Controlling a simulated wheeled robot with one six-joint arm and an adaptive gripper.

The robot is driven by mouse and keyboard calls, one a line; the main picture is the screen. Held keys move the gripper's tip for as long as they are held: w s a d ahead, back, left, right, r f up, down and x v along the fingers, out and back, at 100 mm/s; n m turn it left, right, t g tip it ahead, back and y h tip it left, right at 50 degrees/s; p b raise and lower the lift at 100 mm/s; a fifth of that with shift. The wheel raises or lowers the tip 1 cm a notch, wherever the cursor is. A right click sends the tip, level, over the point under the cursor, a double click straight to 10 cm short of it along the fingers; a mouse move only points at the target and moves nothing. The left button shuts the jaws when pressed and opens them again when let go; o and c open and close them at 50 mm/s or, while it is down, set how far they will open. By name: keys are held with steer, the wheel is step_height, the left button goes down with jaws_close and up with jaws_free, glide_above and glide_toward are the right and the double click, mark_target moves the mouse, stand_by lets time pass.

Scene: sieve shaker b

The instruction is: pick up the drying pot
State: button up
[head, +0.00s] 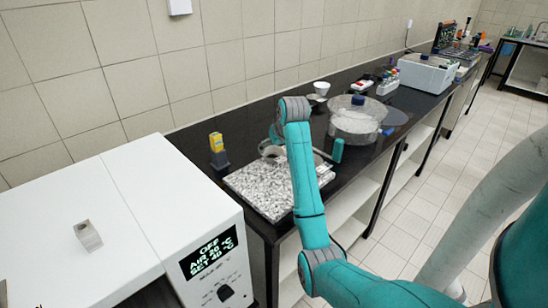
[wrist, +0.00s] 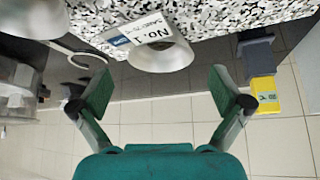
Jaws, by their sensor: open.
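The drying pot is a pale metal cup (wrist: 160,54) with a white label reading "No." in the wrist view. It stands on a speckled granite slab (wrist: 235,14). In the head view the pot (head: 270,151) shows at the slab's back edge, partly hidden by my arm. My gripper (wrist: 160,92) is open and empty. Its two teal fingers are spread to either side of the pot in the picture, with the pot beyond the fingertips and apart from them. In the head view my arm hides most of the gripper.
A yellow item in a dark holder (head: 218,150) stands left of the slab (head: 250,192). A white oven (head: 150,215) is at the near left. A clear round vessel (head: 357,120) and a white bowl (head: 321,88) stand farther along the black bench. The tiled wall runs behind.

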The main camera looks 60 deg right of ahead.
mark_target(274, 154)
steer(key=x, duration=0.5)
steer(key=shift+s+a, duration=0.15)
steer(key=c, duration=1.1)
